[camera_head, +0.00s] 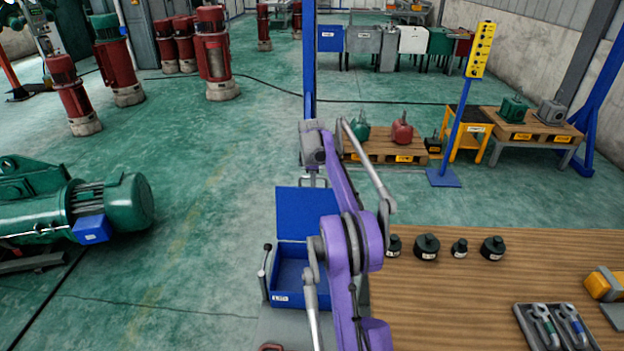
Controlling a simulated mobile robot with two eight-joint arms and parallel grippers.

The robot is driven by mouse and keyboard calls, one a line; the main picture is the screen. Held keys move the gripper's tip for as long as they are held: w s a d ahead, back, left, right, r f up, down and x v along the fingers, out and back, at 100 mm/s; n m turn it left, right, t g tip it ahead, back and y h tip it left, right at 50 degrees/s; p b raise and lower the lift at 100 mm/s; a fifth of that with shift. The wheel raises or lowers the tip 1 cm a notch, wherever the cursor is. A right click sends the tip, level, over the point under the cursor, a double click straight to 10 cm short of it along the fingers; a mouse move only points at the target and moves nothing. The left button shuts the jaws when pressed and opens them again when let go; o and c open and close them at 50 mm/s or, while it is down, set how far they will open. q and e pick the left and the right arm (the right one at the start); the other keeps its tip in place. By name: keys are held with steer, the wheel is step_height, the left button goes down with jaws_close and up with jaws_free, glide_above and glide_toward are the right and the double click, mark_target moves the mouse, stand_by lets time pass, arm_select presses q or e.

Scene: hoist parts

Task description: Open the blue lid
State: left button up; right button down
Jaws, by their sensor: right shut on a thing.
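A blue box (290,298) with a small white label stands left of the wooden table top. Its blue lid (293,215) stands raised at the back of the box, and the box's inside shows in front of it. My right gripper (313,181) is at the top edge of the lid, shut on it. My purple right arm crosses in front of the right part of the box and lid and hides them there. The fingertips are small and partly hidden by the lid edge. My left gripper is not in view.
A lever with a dark knob (266,248) stands left of the box. Several black weights (427,247) and a tray of hooks (557,328) sit on the wooden table (450,300). A green motor (105,205) is at left. A blue post (310,60) rises behind.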

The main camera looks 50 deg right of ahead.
steer(key=shift+f, duration=0.15)
steer(key=c, duration=0.9)
jaws_free()
steer(key=shift+a, duration=0.1)
steer(key=v, duration=1.1)
